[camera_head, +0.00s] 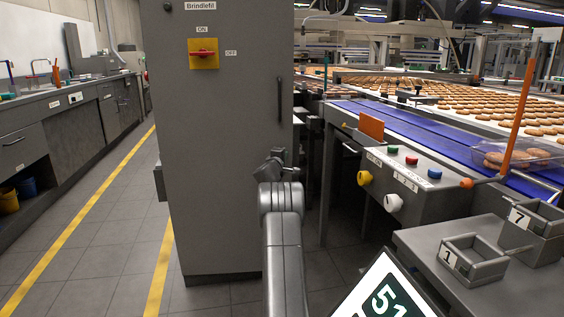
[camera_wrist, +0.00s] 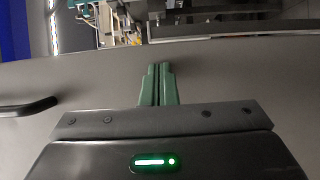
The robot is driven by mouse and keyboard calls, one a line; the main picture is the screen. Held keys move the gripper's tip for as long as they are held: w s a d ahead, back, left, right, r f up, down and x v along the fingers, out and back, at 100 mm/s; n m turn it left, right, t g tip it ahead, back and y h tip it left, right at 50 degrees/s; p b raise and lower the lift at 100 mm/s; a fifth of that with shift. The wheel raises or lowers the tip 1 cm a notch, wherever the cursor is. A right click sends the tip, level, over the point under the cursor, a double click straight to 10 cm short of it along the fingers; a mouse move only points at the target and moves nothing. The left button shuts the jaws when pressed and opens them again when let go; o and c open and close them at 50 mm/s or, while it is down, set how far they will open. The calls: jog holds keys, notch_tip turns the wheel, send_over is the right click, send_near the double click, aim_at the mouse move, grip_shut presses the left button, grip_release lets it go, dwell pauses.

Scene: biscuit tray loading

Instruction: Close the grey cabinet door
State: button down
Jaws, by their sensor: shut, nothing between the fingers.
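The grey cabinet door (camera_head: 225,150) stands tall in the middle of the head view. It bears a red switch on a yellow plate (camera_head: 203,54) and a dark vertical handle (camera_head: 280,100) near its right edge. My gripper (camera_wrist: 158,70) is shut and empty, its green fingers together in front of the grey door surface (camera_wrist: 230,75) in the wrist view. The handle also shows at the left of that view (camera_wrist: 28,107). In the head view my wrist is low before the door's right part and hides the fingertips. I cannot tell whether they touch the door.
A grey counter (camera_head: 60,105) runs along the left. The tiled floor (camera_head: 110,220) between counter and cabinet is clear.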

jog(key=w, duration=0.1)
jog(key=w+y, duration=0.1)
jog(key=shift+w+a+n, duration=0.2)
jog(key=shift+w+n, duration=0.1)
jog(key=shift+w, duration=0.05)
jog(key=shift+s, duration=0.15)
jog(key=s+a+b, duration=0.2)
jog(key=s, duration=1.1)
jog(key=shift+s+a, duration=0.15)
jog(key=shift+a, duration=0.2)
jog(key=w+d+p, duration=0.2)
jog(key=w, duration=1.1)
jog(key=shift+w+d, duration=0.25)
jog(key=shift+d, duration=0.1)
